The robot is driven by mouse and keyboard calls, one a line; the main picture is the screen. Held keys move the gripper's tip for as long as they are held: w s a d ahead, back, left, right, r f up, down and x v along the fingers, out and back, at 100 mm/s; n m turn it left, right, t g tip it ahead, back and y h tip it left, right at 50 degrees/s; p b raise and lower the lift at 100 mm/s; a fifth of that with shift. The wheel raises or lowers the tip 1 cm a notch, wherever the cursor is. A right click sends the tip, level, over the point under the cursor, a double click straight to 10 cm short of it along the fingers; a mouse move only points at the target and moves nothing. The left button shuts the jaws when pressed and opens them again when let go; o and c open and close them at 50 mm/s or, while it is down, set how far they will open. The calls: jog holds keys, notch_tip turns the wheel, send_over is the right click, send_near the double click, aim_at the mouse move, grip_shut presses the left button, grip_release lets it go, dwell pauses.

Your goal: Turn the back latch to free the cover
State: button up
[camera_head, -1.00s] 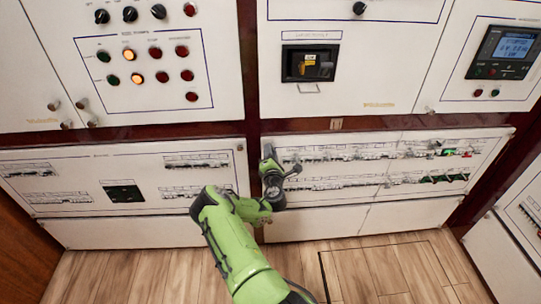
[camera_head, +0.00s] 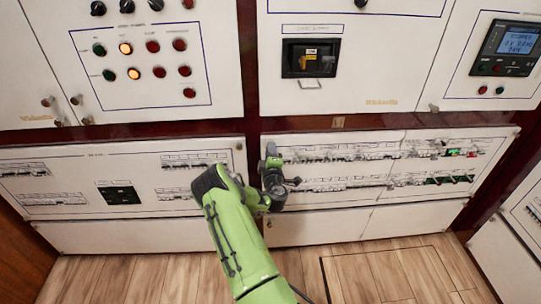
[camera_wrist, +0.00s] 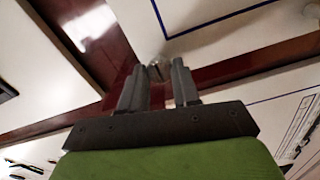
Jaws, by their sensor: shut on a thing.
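My gripper (camera_head: 269,150) is at the upper left corner of the lower right breaker panel (camera_head: 392,193), at the dark red frame. In the wrist view the two grey fingers of my gripper (camera_wrist: 158,80) point at the frame. A small shiny metal latch (camera_wrist: 156,71) sits between the fingertips, and they are shut on it. Its shape and angle are mostly hidden by the fingers. In the head view my gripper hides the latch. The panel lies flat in its frame, with rows of breakers on it. I cannot tell which panel is the cover.
Another breaker panel (camera_head: 72,154) lies left of the dark red post (camera_head: 248,60). Above are white panels with knobs, lamps, a black breaker (camera_head: 309,58) and a display (camera_head: 515,44). The wooden floor (camera_head: 350,275) in front is clear.

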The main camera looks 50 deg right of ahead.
jog(key=shift+m, duration=0.3)
jog(key=o, duration=1.1)
jog(key=shift+c, duration=0.2)
